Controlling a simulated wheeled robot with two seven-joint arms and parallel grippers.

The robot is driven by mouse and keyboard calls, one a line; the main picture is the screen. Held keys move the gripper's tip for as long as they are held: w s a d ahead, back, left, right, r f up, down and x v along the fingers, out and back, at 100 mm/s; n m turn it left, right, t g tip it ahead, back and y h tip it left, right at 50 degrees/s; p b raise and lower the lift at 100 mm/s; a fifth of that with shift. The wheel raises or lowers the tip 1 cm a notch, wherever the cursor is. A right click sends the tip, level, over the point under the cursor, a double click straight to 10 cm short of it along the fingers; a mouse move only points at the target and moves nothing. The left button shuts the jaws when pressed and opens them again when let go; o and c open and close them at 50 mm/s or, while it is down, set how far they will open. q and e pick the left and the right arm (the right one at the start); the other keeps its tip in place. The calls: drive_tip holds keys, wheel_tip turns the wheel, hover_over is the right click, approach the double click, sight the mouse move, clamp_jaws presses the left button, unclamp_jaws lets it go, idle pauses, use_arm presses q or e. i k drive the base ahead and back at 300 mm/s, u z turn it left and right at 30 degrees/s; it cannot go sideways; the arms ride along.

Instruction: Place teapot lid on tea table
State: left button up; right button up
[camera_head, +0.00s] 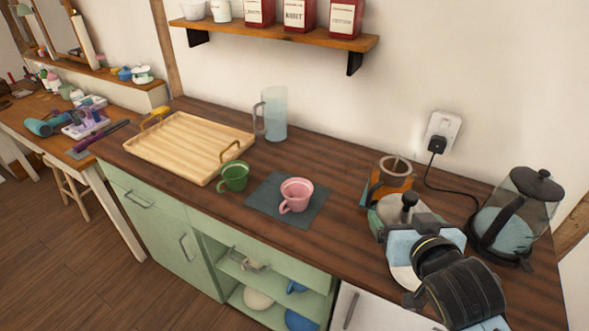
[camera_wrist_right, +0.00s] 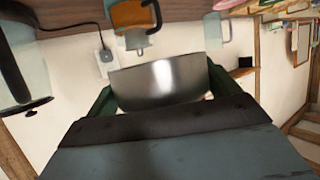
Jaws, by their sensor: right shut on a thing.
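My right gripper (camera_head: 408,222) is over the right part of the dark wooden counter (camera_head: 340,235). In the wrist view my right gripper (camera_wrist_right: 162,90) is shut on a shiny grey metal piece, which I take to be the teapot lid (camera_wrist_right: 160,80). In the head view a dark knob, probably on the lid (camera_head: 409,203), shows at the gripper. The lid's rim is hard to separate from the fingers. An orange-banded pot (camera_head: 391,176) stands just behind the gripper. I cannot tell which surface is the tea table. My left gripper is not in view.
A glass kettle (camera_head: 516,215) stands right of my gripper, its cord running to a wall socket (camera_head: 441,131). A pink cup (camera_head: 296,195) on a dark mat (camera_head: 262,193), a green cup (camera_head: 233,177), a wooden tray (camera_head: 187,143) and a clear jug (camera_head: 274,112) stand further left.

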sight(350, 164)
drive_tip(key=z, duration=0.55)
drive_tip(key=k, duration=1.25)
drive_tip(key=u, duration=0.05)
drive_tip(key=i, duration=0.5)
drive_tip(key=u, duration=1.25)
drive_tip(key=i, duration=1.15)
drive_tip(key=z, duration=0.75)
drive_tip(key=i, duration=0.9)
drive_tip(key=z, duration=1)
